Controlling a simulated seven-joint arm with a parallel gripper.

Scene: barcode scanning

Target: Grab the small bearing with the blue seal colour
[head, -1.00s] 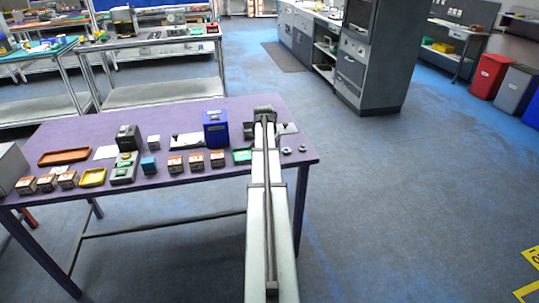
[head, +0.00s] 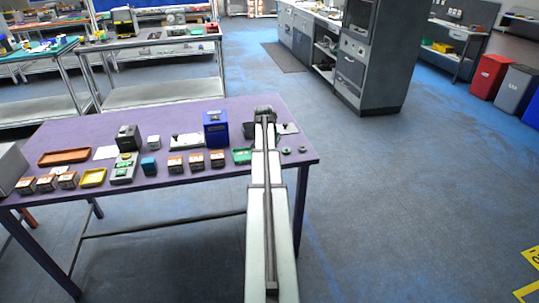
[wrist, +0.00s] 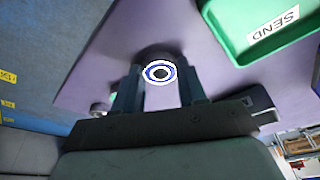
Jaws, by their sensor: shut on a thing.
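The small bearing (wrist: 160,72) with a blue seal ring shows in the wrist view between the two dark fingers of my gripper (wrist: 160,84). The fingers are shut on it, and its ring face is toward the camera. The purple table shows behind it. In the head view my own arm hides the fingers and this bearing. Two other small bearings, one (head: 287,150) and another (head: 302,149), lie on the table right of my arm. Their seal colours are too small to tell.
A blue bin (head: 215,130), several small boxes and a yellow tray (head: 93,178) stand further left. The table's right edge is close to the bearings.

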